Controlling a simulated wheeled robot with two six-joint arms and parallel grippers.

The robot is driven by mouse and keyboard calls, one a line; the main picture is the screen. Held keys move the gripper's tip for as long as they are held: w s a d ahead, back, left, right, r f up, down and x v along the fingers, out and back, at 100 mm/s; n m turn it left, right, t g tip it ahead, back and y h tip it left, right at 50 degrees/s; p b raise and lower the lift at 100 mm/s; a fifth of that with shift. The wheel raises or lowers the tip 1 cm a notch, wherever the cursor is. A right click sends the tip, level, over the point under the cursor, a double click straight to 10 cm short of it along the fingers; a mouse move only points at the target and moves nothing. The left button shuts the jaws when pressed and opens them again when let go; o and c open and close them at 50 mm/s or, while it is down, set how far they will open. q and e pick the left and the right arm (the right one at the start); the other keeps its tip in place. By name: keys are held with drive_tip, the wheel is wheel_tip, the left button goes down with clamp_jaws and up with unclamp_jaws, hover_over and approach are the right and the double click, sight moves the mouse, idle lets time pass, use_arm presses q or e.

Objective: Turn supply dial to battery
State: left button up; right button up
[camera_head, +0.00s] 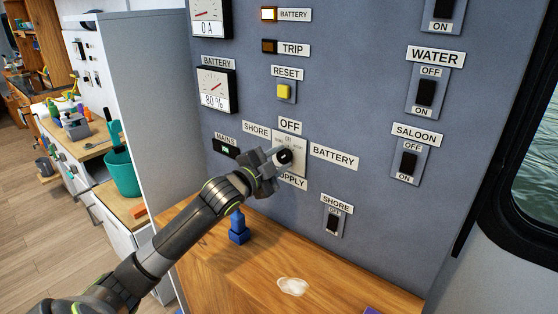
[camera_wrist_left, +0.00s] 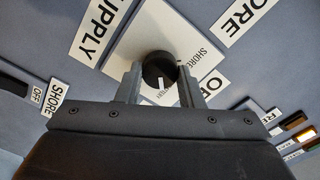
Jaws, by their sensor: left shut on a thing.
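The supply dial is a round black knob (camera_head: 285,156) on a pale plate, between the OFF, SHORE, BATTERY and SUPPLY labels. My left gripper (camera_head: 274,162) is at the dial. In the left wrist view its two fingers (camera_wrist_left: 160,88) are shut on the knob (camera_wrist_left: 160,67), one on each side. The white pointer line on the knob points down in that view, toward small, partly hidden lettering that looks like BATTERY. The large BATTERY label (camera_head: 334,156) is right of the dial in the head view. My right gripper is not in view.
The SHORE switch (camera_head: 333,220) is below right of the dial, and the yellow RESET button (camera_head: 284,91) is above it. The BATTERY lamp (camera_head: 269,14) looks lit. A blue object (camera_head: 238,228) stands on the wooden counter (camera_head: 245,280) under my left arm.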

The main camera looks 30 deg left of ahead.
use_arm(q)
drive_tip(key=o, duration=1)
drive_tip(key=shift+s, duration=0.1)
drive_tip(key=shift+s+f, duration=0.1)
drive_tip(key=shift+s, duration=0.25)
drive_tip(key=s+a+p, duration=0.1)
drive_tip(key=s+p, duration=0.2)
drive_tip(key=s, duration=1.3)
drive_tip(key=shift+s+a, duration=0.2)
drive_tip(key=shift+s, duration=0.05)
